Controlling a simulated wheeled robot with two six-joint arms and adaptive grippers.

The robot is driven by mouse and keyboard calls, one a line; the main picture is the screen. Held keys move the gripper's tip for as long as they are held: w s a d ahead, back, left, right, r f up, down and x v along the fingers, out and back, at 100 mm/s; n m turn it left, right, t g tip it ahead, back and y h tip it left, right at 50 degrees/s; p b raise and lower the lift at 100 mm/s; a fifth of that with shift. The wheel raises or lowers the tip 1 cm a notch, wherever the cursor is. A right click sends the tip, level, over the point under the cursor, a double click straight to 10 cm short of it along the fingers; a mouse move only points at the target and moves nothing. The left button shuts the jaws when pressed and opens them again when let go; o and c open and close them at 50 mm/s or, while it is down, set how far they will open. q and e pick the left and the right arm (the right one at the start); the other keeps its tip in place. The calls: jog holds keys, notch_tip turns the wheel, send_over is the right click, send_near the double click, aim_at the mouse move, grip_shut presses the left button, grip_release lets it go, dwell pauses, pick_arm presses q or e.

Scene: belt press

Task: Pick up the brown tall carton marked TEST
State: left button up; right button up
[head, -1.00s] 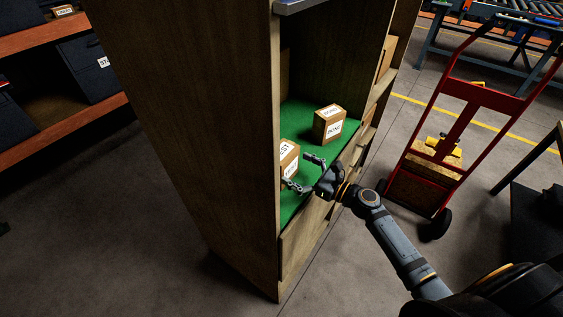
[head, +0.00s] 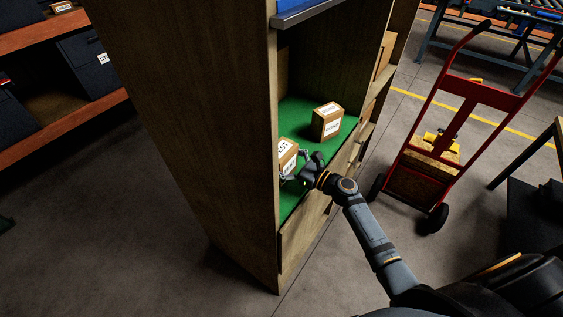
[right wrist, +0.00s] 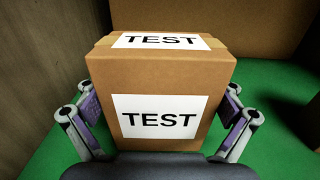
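The brown carton marked TEST (head: 287,150) stands upright on the green shelf of a wooden cabinet, partly hidden by the cabinet's side panel in the head view. In the right wrist view the carton (right wrist: 160,82) fills the middle, with TEST labels on its top and front. My right gripper (head: 294,172) reaches in from the right and is open. In the right wrist view its fingers (right wrist: 160,112) stand on either side of the carton, with small gaps visible between the pads and its sides. My left gripper is not in view.
A second brown carton (head: 327,121) with white labels stands farther back on the green shelf (head: 297,110). The cabinet side panel (head: 195,130) is close to the left of the TEST carton. A red hand truck (head: 455,125) stands on the floor at right.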

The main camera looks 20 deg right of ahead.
jog(key=shift+c, duration=1.3)
notch_tip(320, 180, up, 10)
jog(key=shift+r+p, duration=0.1)
jog(key=shift+p, duration=0.3)
